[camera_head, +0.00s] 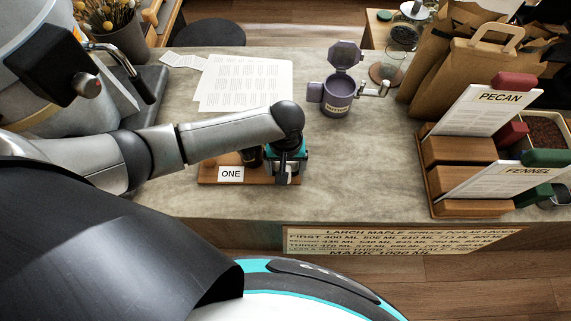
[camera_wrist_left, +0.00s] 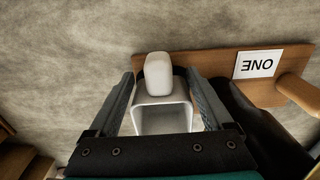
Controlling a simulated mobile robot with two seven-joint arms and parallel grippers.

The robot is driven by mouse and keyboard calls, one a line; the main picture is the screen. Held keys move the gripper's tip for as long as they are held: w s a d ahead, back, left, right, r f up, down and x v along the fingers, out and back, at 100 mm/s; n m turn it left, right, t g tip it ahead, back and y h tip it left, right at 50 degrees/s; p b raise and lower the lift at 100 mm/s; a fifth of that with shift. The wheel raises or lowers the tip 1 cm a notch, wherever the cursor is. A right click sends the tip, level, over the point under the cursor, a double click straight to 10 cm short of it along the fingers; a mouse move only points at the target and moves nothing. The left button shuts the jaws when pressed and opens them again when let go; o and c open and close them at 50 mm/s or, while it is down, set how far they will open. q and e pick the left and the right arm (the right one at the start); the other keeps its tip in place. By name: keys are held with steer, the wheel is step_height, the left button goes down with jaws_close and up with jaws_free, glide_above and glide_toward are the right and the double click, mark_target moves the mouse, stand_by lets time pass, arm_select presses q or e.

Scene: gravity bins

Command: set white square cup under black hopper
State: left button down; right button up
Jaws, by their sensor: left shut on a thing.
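My left gripper (camera_head: 285,172) is over the right end of a wooden board (camera_head: 208,176) bearing a card marked ONE. In the left wrist view the gripper (camera_wrist_left: 160,82) is shut on the white square cup (camera_wrist_left: 163,103), with a finger at each side. The cup's open mouth faces the wrist camera, and its rounded white handle points away. In the head view the gripper mostly hides the cup. A dark vessel stands on the board beside the gripper. I cannot make out a black hopper for certain. My right gripper is not in view.
A grey-purple grinder (camera_head: 338,95) with a crank stands at the back middle. Wooden bins marked PECAN and FENNEL (camera_head: 450,160) stand at the right. Papers (camera_head: 243,85) lie at the back left. The counter between board and bins (camera_head: 365,165) is clear.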

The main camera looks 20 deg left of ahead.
arm_select(q)
steer(key=shift+f, duration=0.2)
stand_by(0.5)
steer(key=shift+f, duration=0.3)
jaws_free()
step_height(320, 180, up, 15)
steer(key=p, duration=0.1)
steer(key=shift+r, duration=0.15)
stand_by(0.5)
